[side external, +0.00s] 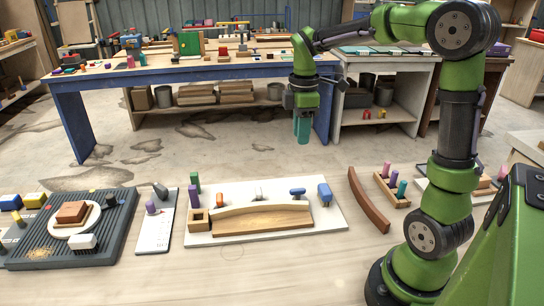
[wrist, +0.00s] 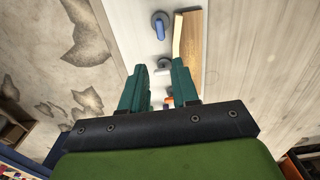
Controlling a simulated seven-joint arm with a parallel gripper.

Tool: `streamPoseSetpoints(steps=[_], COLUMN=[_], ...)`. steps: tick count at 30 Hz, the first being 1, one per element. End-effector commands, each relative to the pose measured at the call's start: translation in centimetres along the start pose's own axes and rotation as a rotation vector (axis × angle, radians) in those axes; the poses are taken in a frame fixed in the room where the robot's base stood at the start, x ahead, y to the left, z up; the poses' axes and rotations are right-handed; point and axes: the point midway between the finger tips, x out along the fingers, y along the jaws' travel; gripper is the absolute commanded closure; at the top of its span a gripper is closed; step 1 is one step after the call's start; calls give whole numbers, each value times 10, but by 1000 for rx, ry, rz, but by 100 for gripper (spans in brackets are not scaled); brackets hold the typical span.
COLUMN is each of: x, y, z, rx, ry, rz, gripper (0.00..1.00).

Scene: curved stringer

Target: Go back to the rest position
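My gripper (side external: 303,132) hangs pointing down in the side view, above and behind the white fixture board (side external: 335,218), clear of everything on the bench. In the wrist view its two teal fingers (wrist: 160,84) are apart, with the white board showing between them and nothing held. A pale wooden block with a curved top edge (side external: 250,221) lies on the board; part of it shows in the wrist view (wrist: 187,40). A dark brown curved strip (side external: 368,203) lies on the bench to the right of the board.
A blue-handled clamp (side external: 324,194) stands at the board's right end. A wooden holder with coloured pegs (side external: 392,190) stands right of the strip. A white plate with a purple peg (side external: 155,222) and a dark ribbed tray (side external: 110,245) lie left. A blue-framed table (side external: 190,76) stands behind.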

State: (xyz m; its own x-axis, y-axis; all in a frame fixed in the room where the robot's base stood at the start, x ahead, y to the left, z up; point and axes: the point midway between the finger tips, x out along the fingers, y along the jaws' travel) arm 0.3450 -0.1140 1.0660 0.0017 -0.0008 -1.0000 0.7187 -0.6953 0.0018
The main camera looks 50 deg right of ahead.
Motion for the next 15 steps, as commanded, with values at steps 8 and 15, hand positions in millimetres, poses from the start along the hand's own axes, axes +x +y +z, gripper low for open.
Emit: streamPoseSetpoints(steps=[8, 15], x=[0, 9], y=[0, 0], z=[0, -1], rx=[1, 240], ry=[0, 21], rz=[0, 15], gripper=[70, 70])
